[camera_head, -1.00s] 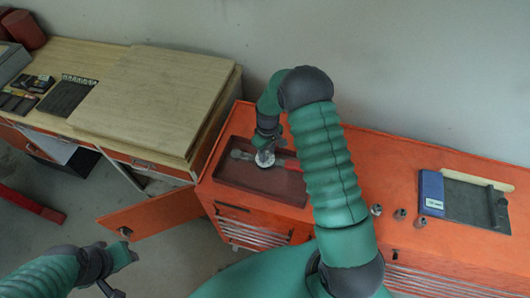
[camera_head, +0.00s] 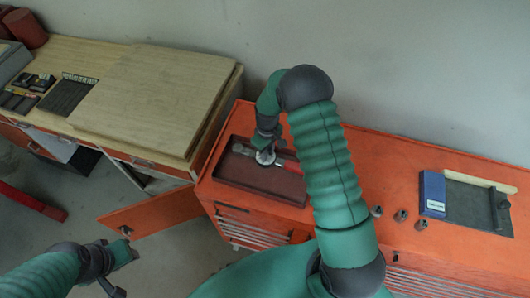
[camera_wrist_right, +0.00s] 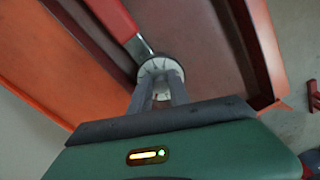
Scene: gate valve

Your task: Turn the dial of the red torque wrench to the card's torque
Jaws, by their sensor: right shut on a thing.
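The red torque wrench lies in a dark red tray (camera_head: 262,184) on the orange cabinet. Its red handle (camera_head: 291,165) shows in the head view, partly behind my right arm, and in the right wrist view (camera_wrist_right: 115,20). The round pale dial (camera_wrist_right: 160,67) sits at the end of a silver shaft. My right gripper (camera_wrist_right: 160,88) is shut on the dial; it also shows from above in the head view (camera_head: 266,147). The dial's markings are too small to read. My left gripper (camera_head: 113,289) is at the lower left, away from the wrench; its jaws are unclear. I cannot make out the card.
A blue box (camera_head: 432,192) with a small white label stands beside a dark tray (camera_head: 472,205) on the right. Several small metal sockets (camera_head: 400,215) stand nearer. A wooden workbench (camera_head: 160,95) is at the left, with an open orange door (camera_head: 155,216) below.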

